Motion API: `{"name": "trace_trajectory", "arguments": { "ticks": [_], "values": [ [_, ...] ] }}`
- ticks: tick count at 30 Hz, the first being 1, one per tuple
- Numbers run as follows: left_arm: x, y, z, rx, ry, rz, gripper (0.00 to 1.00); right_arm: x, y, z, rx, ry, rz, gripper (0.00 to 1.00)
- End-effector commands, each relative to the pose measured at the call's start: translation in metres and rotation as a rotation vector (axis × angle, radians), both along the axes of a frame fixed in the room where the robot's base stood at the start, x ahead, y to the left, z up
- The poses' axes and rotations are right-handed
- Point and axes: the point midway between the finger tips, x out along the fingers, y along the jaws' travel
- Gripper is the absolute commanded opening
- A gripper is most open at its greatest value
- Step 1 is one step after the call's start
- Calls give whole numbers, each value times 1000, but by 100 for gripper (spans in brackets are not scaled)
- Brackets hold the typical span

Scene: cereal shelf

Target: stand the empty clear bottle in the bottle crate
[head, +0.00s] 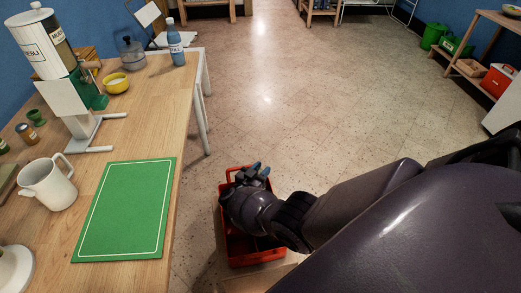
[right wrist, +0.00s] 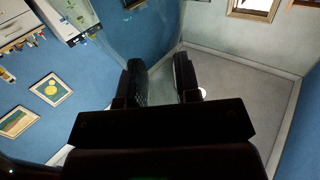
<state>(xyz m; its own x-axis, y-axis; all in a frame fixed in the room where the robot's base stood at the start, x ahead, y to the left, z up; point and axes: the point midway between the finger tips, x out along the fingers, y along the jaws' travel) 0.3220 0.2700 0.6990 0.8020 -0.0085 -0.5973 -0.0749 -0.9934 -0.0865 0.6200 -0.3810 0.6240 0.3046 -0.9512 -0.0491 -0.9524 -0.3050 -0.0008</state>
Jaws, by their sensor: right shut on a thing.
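The red bottle crate (head: 236,262) stands on the floor to the right of the table, partly hidden by my right forearm and hand. My right gripper (head: 255,170) is over the crate's far part in the head view. In the right wrist view its two fingers (right wrist: 160,82) stand apart, with a faint see-through shape between and beyond them. I take this to be the clear bottle (right wrist: 153,42), held in the gripper; its outline is hard to make out, and its tilt cannot be told. My left gripper is not in view.
The floor beyond the crate is clear.

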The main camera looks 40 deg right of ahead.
Motion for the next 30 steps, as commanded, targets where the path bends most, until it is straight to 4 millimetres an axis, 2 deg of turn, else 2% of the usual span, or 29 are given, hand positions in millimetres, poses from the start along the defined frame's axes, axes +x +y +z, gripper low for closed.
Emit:
{"name": "trace_trajectory", "arguments": {
  "ticks": [6, 7, 11, 19, 23, 30],
  "values": [
    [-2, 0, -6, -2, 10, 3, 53, 0, 0, -6, 0, 1, 0, 0],
    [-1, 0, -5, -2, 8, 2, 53, 0, 0, -5, 0, 1, 0, 35],
    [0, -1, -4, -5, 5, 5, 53, 0, 0, -4, 0, 0, 0, 55],
    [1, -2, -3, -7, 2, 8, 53, 0, 0, -4, 0, 0, 0, 56],
    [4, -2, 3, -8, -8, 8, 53, 1, 1, 4, 1, -2, 1, 56],
    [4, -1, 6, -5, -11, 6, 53, -11, 38, 3, 4, -1, 1, 56]
  ]
}}
